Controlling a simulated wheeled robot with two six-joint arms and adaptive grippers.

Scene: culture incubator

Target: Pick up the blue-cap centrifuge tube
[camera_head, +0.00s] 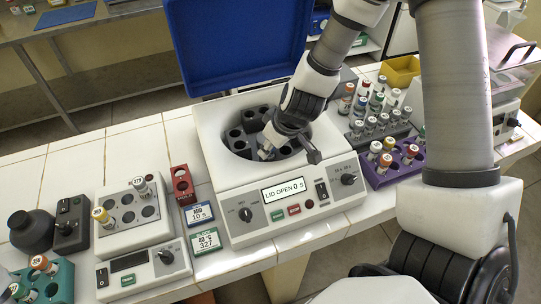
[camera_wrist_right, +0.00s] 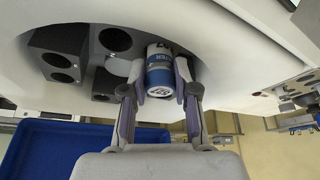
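The blue-cap centrifuge tube (camera_wrist_right: 160,72) shows in the right wrist view, its pale cap top facing the camera and its far end at a rotor hole. My right gripper (camera_wrist_right: 161,88) has one finger on each side of it, and the pads appear to touch it. In the head view my right gripper (camera_head: 267,152) reaches down into the open centrifuge (camera_head: 212,135) at the rotor. The arm and fingers hide the tube there. The centrifuge display reads "LID OPEN 0 s". My left gripper is not in view.
The centrifuge's blue lid (camera_head: 235,45) stands open behind the bowl. A purple rack (camera_head: 402,170) and a grey rack of tubes stand to the right. A heater block (camera_head: 130,215), a red holder (camera_head: 182,184) and a teal rack (camera_head: 55,282) stand to the left.

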